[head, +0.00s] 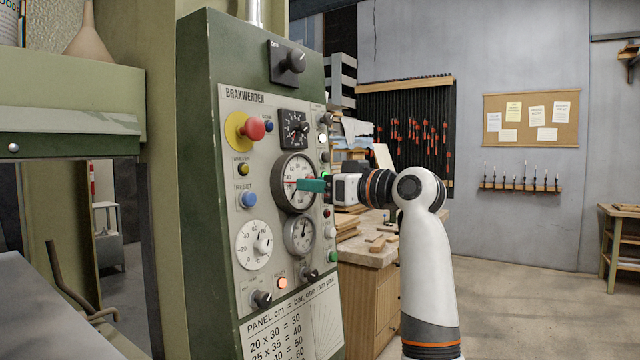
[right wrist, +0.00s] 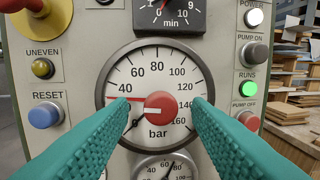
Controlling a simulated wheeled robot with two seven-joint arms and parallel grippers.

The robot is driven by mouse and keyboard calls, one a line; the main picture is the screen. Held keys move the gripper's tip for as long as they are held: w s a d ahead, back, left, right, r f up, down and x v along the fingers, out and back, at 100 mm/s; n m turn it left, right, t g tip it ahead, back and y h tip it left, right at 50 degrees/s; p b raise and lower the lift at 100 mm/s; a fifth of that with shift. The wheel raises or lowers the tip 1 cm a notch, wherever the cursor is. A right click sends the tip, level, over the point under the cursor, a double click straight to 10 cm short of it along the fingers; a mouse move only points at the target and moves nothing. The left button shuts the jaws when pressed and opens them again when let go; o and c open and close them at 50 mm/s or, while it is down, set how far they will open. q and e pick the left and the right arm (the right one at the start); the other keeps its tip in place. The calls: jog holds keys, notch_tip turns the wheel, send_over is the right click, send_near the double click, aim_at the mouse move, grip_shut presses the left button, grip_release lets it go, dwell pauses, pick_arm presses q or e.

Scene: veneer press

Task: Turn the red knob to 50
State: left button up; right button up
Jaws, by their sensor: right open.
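The red knob (right wrist: 161,104) sits at the centre of the large white bar gauge (right wrist: 150,62) in the right wrist view. A red pointer reaches left from it, a little below the 40 mark. A thin black needle points down-left towards 0. My right gripper (right wrist: 161,101) is open, its teal fingers to the left and right of the knob with a gap on each side. In the head view the right gripper (head: 311,185) is in front of the gauge (head: 294,165) and mostly hides the knob. I cannot tell how near the fingertips are to the dial. My left gripper is not in view.
The green press panel (head: 195,120) carries a red mushroom button (head: 252,128), a blue reset button (head: 248,199), a small gauge (head: 300,236) and a white dial (head: 252,246). Several buttons line its right edge close to my gripper. A wooden bench (head: 375,258) stands behind my arm.

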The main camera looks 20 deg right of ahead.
jog(key=shift+c, duration=0.4)
grip_shut()
jog(key=shift+r+m+h+p, duration=0.15)
jog(key=shift+m+h+p, duration=0.35)
jog(key=shift+m+p, duration=2.55)
jog(key=shift+m+b, duration=0.35)
jog(key=shift+m, duration=0.1)
